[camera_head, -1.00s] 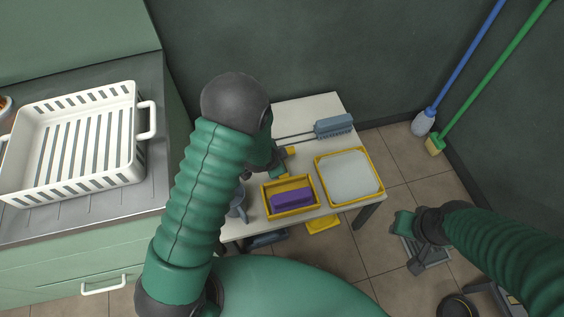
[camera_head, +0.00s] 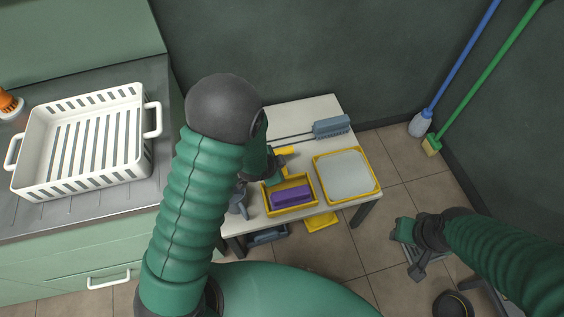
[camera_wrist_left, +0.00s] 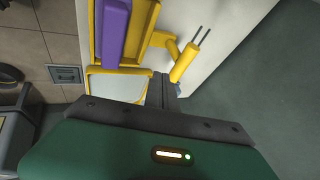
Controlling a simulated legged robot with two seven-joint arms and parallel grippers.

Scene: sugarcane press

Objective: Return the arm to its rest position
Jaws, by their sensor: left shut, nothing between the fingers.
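My left arm (camera_head: 195,185) reaches up from the bottom and bends down over the white table. Its gripper is mostly hidden behind the arm in the head view; in the left wrist view my left gripper (camera_wrist_left: 163,92) is shut and empty. It is near a yellow-handled tool (camera_wrist_left: 185,62) with two thin prongs, close to the yellow tray with the purple block. Whether they touch is unclear. My right gripper (camera_head: 417,262) hangs over the tiled floor at the right, apart from the table; its finger opening is unclear.
The white table (camera_head: 290,115) holds a yellow tray (camera_head: 268,205) with a purple block (camera_head: 291,196), a yellow-rimmed pale tray (camera_head: 346,177) and a blue-grey brush (camera_head: 331,126). A white slotted basket (camera_head: 88,190) stands on the left counter. Blue (camera_head: 460,55) and green (camera_head: 485,75) poles lean at the wall.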

